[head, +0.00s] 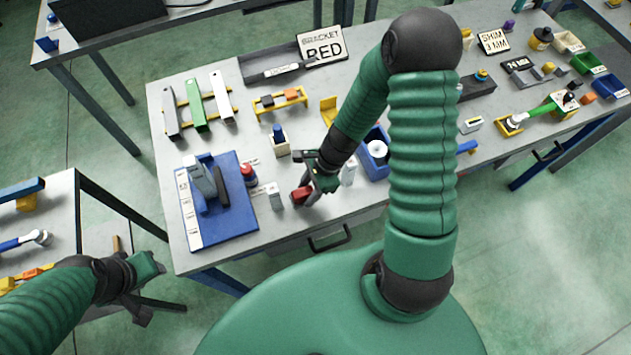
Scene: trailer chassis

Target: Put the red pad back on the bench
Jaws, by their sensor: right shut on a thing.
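The red pad (301,196) is a small red block near the front edge of the grey bench (235,257). My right gripper (308,192) reaches down over it and is shut on it. The pad is at or just above the bench top; I cannot tell whether it touches. The gripper's fingers hide part of the pad. My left gripper (140,306) hangs low at the left, off the bench over the floor, and holds nothing that I can see.
A small grey-white block (274,197) stands just left of the pad. A blue board (236,222) with a grey fixture lies farther left. A white bottle (349,172) and a blue bin (371,160) stand to the right. A drawer handle (330,240) sticks out below the front edge.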

